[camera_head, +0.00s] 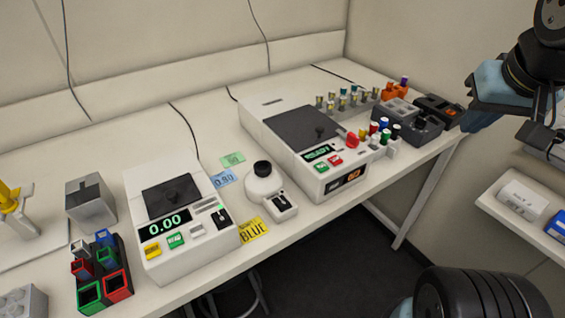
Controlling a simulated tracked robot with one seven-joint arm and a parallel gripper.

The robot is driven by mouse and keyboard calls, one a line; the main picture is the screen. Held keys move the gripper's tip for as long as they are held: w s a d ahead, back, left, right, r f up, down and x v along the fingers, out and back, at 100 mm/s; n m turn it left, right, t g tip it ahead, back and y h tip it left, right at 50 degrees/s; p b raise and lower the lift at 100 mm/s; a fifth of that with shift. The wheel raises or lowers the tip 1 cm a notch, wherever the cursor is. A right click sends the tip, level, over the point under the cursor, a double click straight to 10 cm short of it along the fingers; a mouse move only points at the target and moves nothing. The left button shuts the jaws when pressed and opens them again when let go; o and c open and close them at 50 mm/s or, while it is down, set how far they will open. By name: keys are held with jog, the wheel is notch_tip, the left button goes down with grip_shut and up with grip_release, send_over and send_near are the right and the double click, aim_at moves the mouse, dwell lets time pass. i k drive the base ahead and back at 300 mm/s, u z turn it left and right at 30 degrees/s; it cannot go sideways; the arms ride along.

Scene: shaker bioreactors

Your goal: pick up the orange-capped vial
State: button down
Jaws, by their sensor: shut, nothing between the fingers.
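My gripper (474,117) is at the upper right, in front of the wall and near the right end of the bench. Its light blue fingers point down and left; they look shut and hold nothing. Several small vials with red, blue, green and dark caps (384,133) stand at the right end of the large white instrument. An orange holder (396,90) with a purple-topped item stands behind them. I cannot clearly make out an orange cap among these small things. My gripper is apart from the vials, to their right.
The large white instrument (265,110) and a smaller one reading 0.00 (205,240) fill the bench (215,125). Dark boxes (440,104) stand at its right end, close to my gripper. A rack of coloured square tubes (100,270) is front left. A shelf (490,195) is at right.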

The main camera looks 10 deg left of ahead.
aim_at(390, 84)
jog(key=u, duration=0.1)
jog(key=k, duration=0.4)
jog(key=z, duration=0.5)
jog(key=i, duration=1.45)
jog(key=u, duration=0.6)
